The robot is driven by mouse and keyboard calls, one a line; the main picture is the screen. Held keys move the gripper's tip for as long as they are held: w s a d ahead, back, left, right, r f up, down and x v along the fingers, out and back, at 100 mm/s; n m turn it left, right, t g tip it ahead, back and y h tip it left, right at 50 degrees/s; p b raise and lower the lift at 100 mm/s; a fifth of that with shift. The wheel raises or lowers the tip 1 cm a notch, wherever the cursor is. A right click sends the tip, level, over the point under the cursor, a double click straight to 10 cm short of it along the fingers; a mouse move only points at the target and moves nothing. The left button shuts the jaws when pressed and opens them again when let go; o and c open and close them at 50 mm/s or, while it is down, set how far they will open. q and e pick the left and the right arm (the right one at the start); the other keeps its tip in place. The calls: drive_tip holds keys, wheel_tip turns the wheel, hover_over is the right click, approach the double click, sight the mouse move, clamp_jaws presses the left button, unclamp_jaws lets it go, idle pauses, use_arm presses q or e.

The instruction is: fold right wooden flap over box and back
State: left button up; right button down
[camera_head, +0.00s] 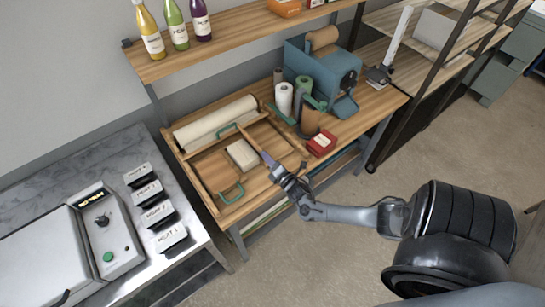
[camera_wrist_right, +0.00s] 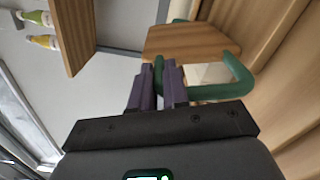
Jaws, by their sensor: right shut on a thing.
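My right gripper (camera_head: 264,157) reaches in from the right over the wooden box station (camera_head: 203,190) on the bench. In the right wrist view its purple fingers (camera_wrist_right: 157,88) are shut on the left part of a green handle (camera_wrist_right: 240,75). The handle is attached to a wooden flap (camera_wrist_right: 190,40), which appears raised off the bench. In the head view the gripped flap (camera_head: 250,136) shows nearly edge-on, right of a pale box (camera_head: 241,154). The gripped part of the handle is hidden by the fingers. My left gripper is out of view.
A paper roll (camera_head: 215,123) lies behind the pale box. Green and white rolls (camera_head: 284,98), a blue machine (camera_head: 322,67) and a red box (camera_head: 322,143) stand to the right. A shelf with bottles (camera_head: 150,32) overhangs the back. A metal table stands left.

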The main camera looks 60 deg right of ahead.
drive_tip(key=shift+a, duration=0.15)
drive_tip(key=c, duration=1.1)
unclamp_jaws()
drive_tip(key=shift+w, duration=0.1)
drive_tip(key=v, duration=1.1)
drive_tip(key=shift+b, duration=0.4)
